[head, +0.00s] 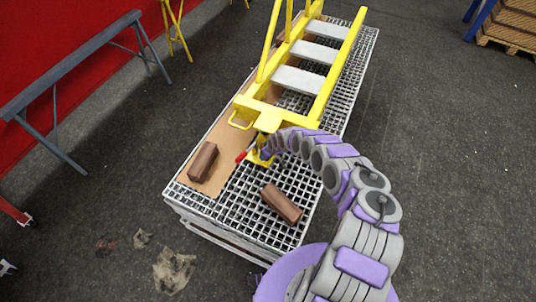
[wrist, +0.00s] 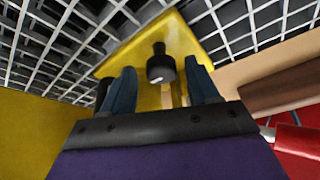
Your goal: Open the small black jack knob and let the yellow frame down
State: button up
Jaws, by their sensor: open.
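The yellow frame (head: 297,88) rests over a grated platform, its near end above the yellow jack (head: 262,156). The small black jack knob (wrist: 160,66) shows in the wrist view, in front of a yellow jack plate (wrist: 185,45). My gripper (wrist: 164,82) is open, with one blue finger on each side of the knob and a gap to each. In the head view my arm reaches to the jack, and my gripper and the knob are too small or hidden to make out there.
Brown blocks lie on the platform, one at the left (head: 203,162) and one nearer (head: 281,204). A red handle (head: 243,155) sticks out at the jack's left. A grey trestle (head: 75,65) stands on the left floor. The floor at the right is clear.

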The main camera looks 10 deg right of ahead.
jog(key=p+v, duration=0.7)
jog(key=v, duration=1)
jog(key=shift+p, duration=0.3)
jog(key=shift+s, duration=0.1)
